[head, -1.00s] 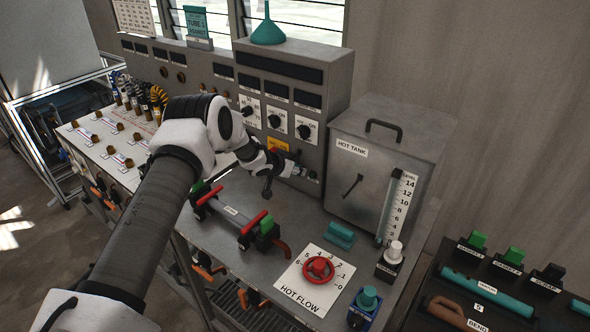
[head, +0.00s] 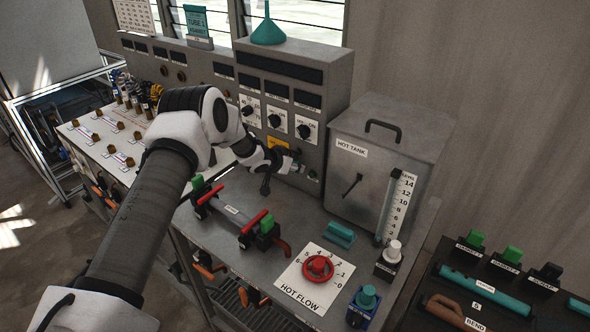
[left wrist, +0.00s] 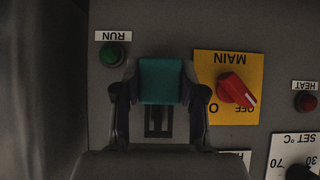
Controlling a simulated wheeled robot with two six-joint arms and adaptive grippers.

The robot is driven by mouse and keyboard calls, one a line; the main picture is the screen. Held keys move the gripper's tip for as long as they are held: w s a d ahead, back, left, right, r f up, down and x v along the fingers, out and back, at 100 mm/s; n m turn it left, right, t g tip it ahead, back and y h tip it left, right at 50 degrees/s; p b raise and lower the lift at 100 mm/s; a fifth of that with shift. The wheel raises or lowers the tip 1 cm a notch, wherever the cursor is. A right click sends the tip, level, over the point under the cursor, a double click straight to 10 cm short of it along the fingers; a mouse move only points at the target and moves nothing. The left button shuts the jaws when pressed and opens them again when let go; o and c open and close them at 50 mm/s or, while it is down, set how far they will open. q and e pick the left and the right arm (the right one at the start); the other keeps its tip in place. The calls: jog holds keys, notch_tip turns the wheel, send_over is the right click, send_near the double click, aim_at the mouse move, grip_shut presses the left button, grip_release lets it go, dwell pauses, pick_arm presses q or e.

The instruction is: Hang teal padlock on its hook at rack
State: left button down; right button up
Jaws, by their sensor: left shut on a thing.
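The teal padlock (left wrist: 160,80) shows in the left wrist view as a teal block between the two dark fingers of my left gripper (left wrist: 160,95). The gripper is shut on it. In the head view my left gripper (head: 286,162) is at the lower front of the grey control panel (head: 325,110), beside the yellow switch plate. The padlock cannot be made out there, and whether it touches the panel is unclear. I cannot make out its hook. My right gripper is not in view.
The wrist view shows a green RUN lamp (left wrist: 112,54) and a red MAIN switch (left wrist: 236,90) beside the gripper. On the bench are a red-handled pipe fitting (head: 235,212), a red HOT FLOW valve (head: 318,268) and the hot tank (head: 380,160).

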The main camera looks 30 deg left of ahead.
pick_arm(q)
jog(key=s, duration=0.8)
jog(key=shift+s+a+p, duration=0.3)
jog(key=shift+a+p, duration=0.05)
